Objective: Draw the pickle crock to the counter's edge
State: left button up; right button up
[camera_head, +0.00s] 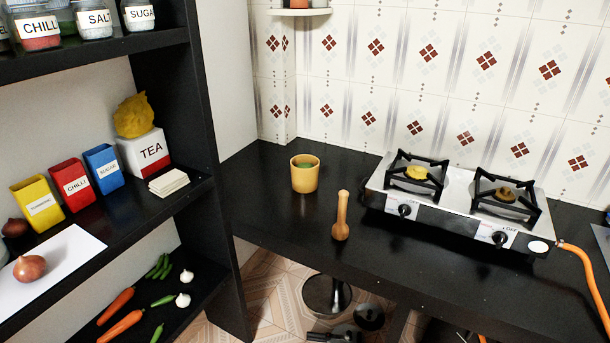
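A tan, round, open-topped pot with something green inside, which looks like the pickle crock (305,177), stands upright on the black counter (275,215). It is near the counter's left end, set back from the front edge. A wooden pestle-shaped tool (341,218) stands on the counter to its front right, apart from it. Neither of my grippers can be made out in this view, and nothing touches the crock.
A two-burner stove (455,200) stands right of the crock, with an orange hose (583,268) at its right. A black shelf unit (190,75) with jars, tins and vegetables rises at left. The counter between crock and front edge is mostly clear. Dark round items lie below the counter.

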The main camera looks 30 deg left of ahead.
aim_at(304, 180)
jog(key=u, duration=1.25)
